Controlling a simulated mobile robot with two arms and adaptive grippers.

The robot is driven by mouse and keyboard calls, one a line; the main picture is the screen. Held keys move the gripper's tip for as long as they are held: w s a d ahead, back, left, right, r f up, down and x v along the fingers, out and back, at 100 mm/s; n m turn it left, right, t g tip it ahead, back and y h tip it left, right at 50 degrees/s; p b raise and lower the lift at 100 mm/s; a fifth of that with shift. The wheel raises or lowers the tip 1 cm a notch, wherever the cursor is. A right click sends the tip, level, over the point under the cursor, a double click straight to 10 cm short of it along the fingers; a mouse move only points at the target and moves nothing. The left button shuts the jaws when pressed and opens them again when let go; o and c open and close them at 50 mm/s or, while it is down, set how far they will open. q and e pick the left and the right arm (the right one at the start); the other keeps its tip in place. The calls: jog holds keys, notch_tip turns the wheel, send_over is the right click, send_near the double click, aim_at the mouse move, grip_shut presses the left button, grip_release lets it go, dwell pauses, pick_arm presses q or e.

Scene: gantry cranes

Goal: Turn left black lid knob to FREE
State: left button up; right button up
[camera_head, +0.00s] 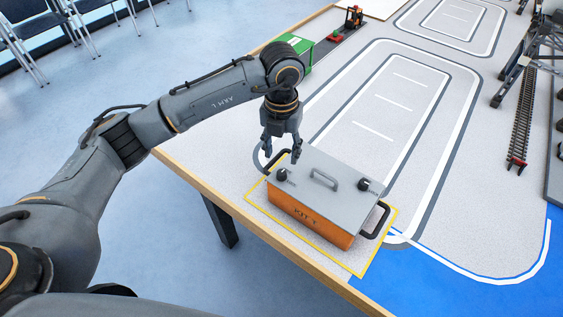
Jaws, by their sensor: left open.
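An orange box (309,218) marked KIT, with a grey lid (325,192), stands inside a yellow outline near the table's front edge. The lid carries a handle (325,179) in its middle and two black knobs. The left black lid knob (281,175) is near the lid's left end, and the right black lid knob (364,184) is near its right end. My left gripper (282,154) points down above the box's left end, just behind and above the left knob. Its fingers are apart and nothing shows between them. My right gripper is not in view.
Black side handles stick out from the box's left (259,157) and right (380,221) ends. A green container (300,46) stands farther back, with a small red forklift (354,17) beyond. A crane frame and track (524,115) stand at the right. White-lined grey table surface lies free behind the box.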

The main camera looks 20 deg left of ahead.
pick_arm(q)
notch_tip(320, 180, up, 5)
dwell(0.6)
